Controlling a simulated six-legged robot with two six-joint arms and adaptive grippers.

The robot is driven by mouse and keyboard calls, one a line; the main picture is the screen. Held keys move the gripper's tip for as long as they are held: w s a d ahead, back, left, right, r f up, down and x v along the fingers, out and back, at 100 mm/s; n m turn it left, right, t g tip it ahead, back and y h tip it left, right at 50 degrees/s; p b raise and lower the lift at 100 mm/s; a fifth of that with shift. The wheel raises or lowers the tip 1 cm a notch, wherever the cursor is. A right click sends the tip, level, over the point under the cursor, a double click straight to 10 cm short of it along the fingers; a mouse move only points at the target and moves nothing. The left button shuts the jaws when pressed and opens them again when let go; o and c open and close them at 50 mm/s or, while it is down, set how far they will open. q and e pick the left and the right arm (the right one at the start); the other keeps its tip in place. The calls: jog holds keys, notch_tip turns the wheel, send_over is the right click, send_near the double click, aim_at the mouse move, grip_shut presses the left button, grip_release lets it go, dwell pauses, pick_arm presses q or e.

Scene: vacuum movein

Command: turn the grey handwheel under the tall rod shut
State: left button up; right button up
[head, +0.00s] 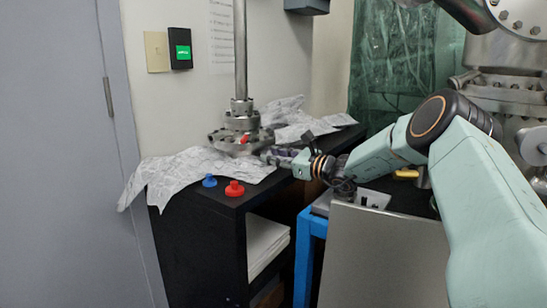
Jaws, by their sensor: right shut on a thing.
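The tall rod (240,50) stands upright on a stack of metal flanges on the black cabinet at the back left. The grey handwheel (232,147) is low in this stack, under the rod, with a small red part just above it. My right gripper (268,156) reaches in from the right and is shut on the handwheel's right side. The fingertips are small and dark here, and the exact contact is hard to make out. How far the wheel is turned cannot be told. My left gripper is not in view.
A blue knob (209,181) and a red knob (234,188) stand near the front edge of the black cabinet (206,220). Crumpled paper sheets (180,172) lie around the flanges. A grey panel (385,255) stands at the lower right. Large steel equipment (500,70) fills the upper right.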

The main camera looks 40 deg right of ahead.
grip_shut()
jog(key=shift+f+m+b, duration=0.15)
jog(key=shift+m+b, duration=0.3)
jog(key=shift+m, duration=0.55)
jog(key=m, duration=0.3)
jog(key=shift+m, duration=0.4)
jog(key=o, duration=0.7)
grip_release()
